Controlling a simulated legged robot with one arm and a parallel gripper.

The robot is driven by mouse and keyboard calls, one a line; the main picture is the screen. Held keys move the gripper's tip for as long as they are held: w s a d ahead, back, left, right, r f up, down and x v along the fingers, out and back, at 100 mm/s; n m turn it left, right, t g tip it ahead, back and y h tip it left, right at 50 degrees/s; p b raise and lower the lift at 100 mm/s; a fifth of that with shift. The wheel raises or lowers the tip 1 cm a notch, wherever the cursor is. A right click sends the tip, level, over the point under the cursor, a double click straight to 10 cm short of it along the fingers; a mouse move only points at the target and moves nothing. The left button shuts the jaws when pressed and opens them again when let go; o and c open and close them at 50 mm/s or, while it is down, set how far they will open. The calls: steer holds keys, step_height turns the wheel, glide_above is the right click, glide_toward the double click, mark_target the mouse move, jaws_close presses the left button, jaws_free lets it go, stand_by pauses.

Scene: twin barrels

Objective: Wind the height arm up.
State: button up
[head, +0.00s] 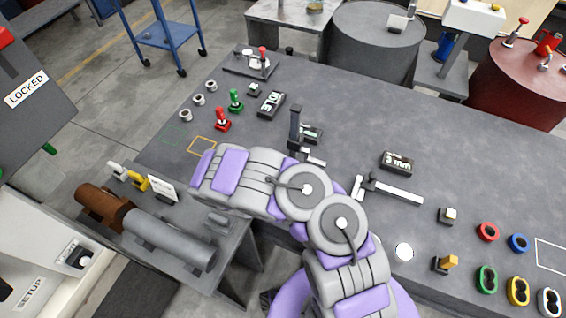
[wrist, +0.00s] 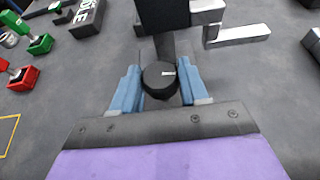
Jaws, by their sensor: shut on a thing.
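The height gauge (head: 295,128) stands on the grey bench, with a dark upright column and a small display (head: 311,134) beside it. In the wrist view its dark column (wrist: 163,14) rises beyond a round black knob (wrist: 160,76) with a small white mark. A silver arm (wrist: 238,34) sticks out to the right of the column; in the head view a silver piece (head: 314,160) shows low beside it. My gripper (wrist: 160,90) has its blue fingers shut on the knob, one on each side. In the head view my gripper is hidden by my arm.
A caliper-like tool (head: 392,190) and a "3 mm" display (head: 397,163) lie to the right. Red (head: 222,120) and green (head: 236,101) knobbed pieces and a "HOLE" block (head: 271,104) stand left of the gauge.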

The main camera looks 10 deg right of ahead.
steer(key=shift+s+d+n+t+y+p, duration=0.15)
steer(key=shift+n+t+y+p, duration=0.35)
steer(key=shift+n+y+p, duration=0.5)
steer(key=shift+s+d+n+t+y+p, duration=0.15)
steer(key=shift+n+t+y+p, duration=0.45)
steer(key=shift+n+y, duration=0.55)
steer(key=shift+f+n+y+p, duration=0.1)
steer(key=shift+n+y+p, duration=0.2)
steer(key=shift+n+y, duration=0.45)
steer(key=shift+w+d+n+y, duration=0.1)
steer(key=shift+n+y, duration=0.6)
steer(key=shift+y, duration=0.3)
steer(key=o, duration=1.1)
steer(key=shift+c, duration=0.2)
